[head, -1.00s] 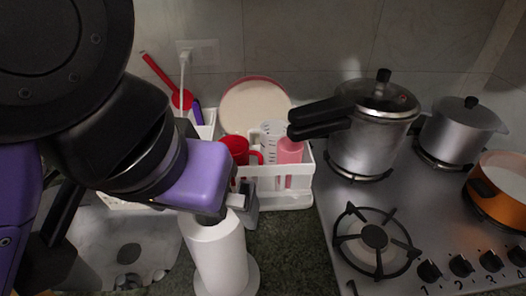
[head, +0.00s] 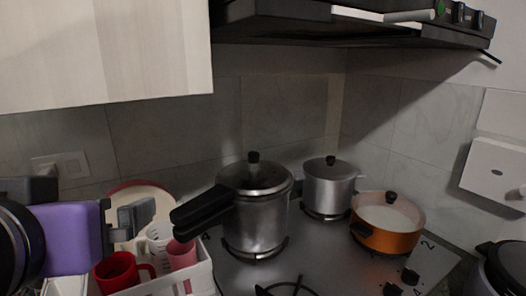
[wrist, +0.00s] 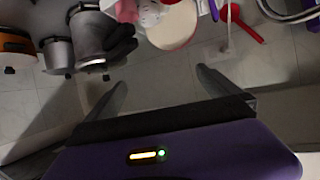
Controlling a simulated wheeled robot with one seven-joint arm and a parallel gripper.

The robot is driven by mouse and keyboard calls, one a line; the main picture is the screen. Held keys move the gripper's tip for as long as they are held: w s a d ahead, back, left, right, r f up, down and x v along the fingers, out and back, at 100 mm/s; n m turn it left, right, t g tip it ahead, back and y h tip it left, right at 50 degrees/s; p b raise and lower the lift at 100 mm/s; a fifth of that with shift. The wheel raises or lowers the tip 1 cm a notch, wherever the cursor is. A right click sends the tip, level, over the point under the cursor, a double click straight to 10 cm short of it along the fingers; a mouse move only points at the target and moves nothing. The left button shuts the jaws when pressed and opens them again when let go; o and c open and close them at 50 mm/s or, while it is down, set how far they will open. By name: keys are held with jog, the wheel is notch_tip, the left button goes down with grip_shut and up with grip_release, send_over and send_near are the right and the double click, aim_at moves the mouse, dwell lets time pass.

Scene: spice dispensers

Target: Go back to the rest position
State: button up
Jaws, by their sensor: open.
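My gripper (head: 125,218) is at the lower left of the head view, in front of the dish rack and raised near the height of the plate there. Its purple body and grey fingers show from the side. In the wrist view my gripper (wrist: 158,86) has its two dark fingers spread wide apart with nothing between them. Tiled wall lies beyond the fingers. No object is held.
A white rack (head: 203,270) holds a red mug (head: 117,272), a pink cup (head: 181,254) and a plate (head: 140,190). A pressure cooker (head: 256,215), grey pot (head: 328,187) and orange pan (head: 387,224) stand on the stove. A cabinet (head: 105,50) and hood (head: 350,25) hang above.

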jog(key=w+d+r+n+t+y, duration=0.25)
jog(key=w+d+t, duration=0.25)
jog(key=t, duration=0.3)
jog(key=s+d+f+n+g+y, duration=0.1)
jog(key=s+d+f+n+y, duration=0.2)
jog(key=d+f, duration=0.4)
jog(key=s+d+f+n+y, duration=0.3)
jog(key=d+f, duration=0.2)
jog(key=f, duration=0.4)
jog(key=s+d+f+m+g+h, duration=0.2)
jog(key=s+d+f+m+h, duration=0.3)
jog(key=s+d+f, duration=0.5)
jog(key=s+d+f+m+g+h, duration=0.2)
jog(key=s+d+f+m+h, duration=0.4)
jog(key=s+d+f, duration=0.4)
jog(key=s+d, duration=0.3)
jog(key=s, duration=0.2)
jog(key=shift+f+g+h, duration=0.3)
jog(key=shift+g+h, duration=0.05)
jog(key=shift+g, duration=0.05)
